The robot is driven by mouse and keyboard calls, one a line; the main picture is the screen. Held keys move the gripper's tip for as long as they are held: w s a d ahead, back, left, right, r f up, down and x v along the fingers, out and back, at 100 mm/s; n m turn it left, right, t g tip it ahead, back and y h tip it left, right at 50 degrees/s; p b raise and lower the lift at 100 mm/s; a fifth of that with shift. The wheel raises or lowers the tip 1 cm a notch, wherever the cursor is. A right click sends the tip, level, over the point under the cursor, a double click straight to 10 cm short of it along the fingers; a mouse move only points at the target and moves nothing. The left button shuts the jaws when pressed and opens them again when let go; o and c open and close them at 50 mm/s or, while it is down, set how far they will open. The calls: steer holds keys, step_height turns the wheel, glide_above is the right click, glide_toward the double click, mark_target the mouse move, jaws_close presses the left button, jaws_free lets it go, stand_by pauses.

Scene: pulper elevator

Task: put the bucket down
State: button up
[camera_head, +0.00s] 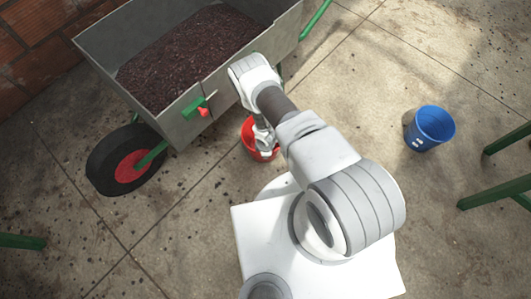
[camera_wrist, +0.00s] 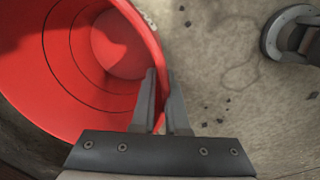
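The red bucket (camera_head: 249,139) is in the head view beside the front of the wheelbarrow, partly hidden by my arm. In the wrist view the bucket (camera_wrist: 60,75) fills the left side, and its empty inside shows. My gripper (camera_wrist: 161,80) has one finger inside the bucket and one outside, with the bucket's wall between them. It looks shut on the wall near the rim. I cannot tell whether the bucket's base touches the floor. In the head view the fingers are too small to make out.
A grey wheelbarrow (camera_head: 155,112) full of dark red pulp stands at the upper left, with a black-tyred wheel (camera_head: 101,158). A blue bucket (camera_head: 432,125) stands on the floor at the right. Green legs (camera_head: 495,192) stand at the right edge. The concrete floor between them is open.

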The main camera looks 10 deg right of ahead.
steer(key=shift+o, duration=1.2)
steer(key=shift+r, duration=0.1)
step_height(320, 180, up, 12)
steer(key=s+p, duration=0.1)
steer(key=p, duration=0.4)
steer(key=shift+s, duration=0.15)
steer(key=shift+a, duration=0.1)
